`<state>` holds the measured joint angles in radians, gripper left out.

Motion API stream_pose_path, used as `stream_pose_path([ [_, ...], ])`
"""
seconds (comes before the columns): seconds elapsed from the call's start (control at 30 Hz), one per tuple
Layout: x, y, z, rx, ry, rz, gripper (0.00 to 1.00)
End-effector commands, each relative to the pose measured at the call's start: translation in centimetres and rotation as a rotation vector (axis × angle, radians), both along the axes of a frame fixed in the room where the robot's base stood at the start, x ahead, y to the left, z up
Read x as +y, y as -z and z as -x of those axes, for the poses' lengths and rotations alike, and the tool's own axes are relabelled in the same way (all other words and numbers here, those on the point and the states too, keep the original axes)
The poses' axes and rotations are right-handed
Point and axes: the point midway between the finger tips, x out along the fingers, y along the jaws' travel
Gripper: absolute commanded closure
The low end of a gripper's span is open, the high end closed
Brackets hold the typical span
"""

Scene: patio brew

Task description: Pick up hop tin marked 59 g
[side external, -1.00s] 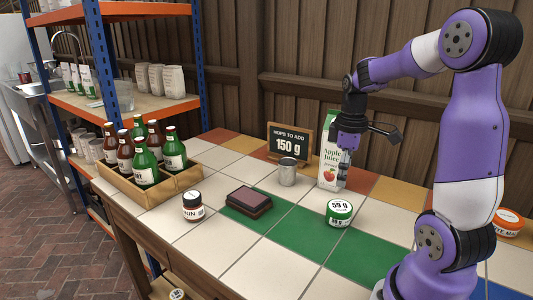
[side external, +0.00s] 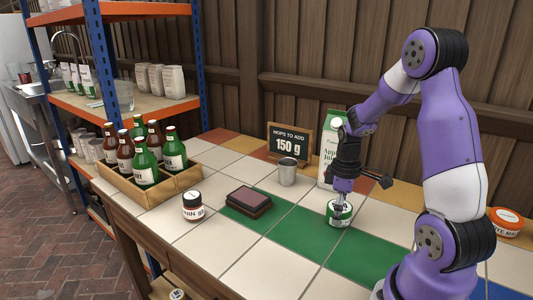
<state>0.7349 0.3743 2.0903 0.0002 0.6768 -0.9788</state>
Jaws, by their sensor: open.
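The hop tin marked 59 g (side external: 336,219) is a small round tin with a green and white label. It stands on the tiled table near a green tile strip. My gripper (side external: 339,212) points down right over the tin, with its fingers at the tin's top, and hides part of the lid and the 59 g mark. The jaws are open. I cannot tell whether the fingers touch the tin.
Behind stand the juice carton (side external: 328,155), a metal cup (side external: 287,172) and a 150 g sign (side external: 290,142). A dark pad (side external: 249,201), a white jar (side external: 193,207) and a wooden bottle crate (side external: 150,197) are left. An orange-lidded tub (side external: 506,222) is right.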

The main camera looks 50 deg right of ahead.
Motion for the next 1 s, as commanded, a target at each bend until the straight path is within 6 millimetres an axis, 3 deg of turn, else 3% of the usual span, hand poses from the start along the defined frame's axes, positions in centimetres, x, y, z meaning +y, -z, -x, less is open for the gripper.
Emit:
stream_pose_path([
  [0.03, 0.0, 0.0, 0.0, 0.0, 0.0, 0.0, 0.05],
  [0.1, 0.0, 0.0, 0.0, 0.0, 0.0, 0.0, 0.4],
  [0.17, 0.0, 0.0, 0.0, 0.0, 0.0, 0.0, 0.66],
  [0.63, 0.0, -0.6, 0.0, -0.001, 0.0, 0.001, 0.67],
  [0.9, 0.0, -4.5, -0.1, -0.005, -0.001, 0.004, 0.67],
  [1.0, 2.5, -5.7, -0.6, -0.004, -0.01, 0.002, 0.67],
])
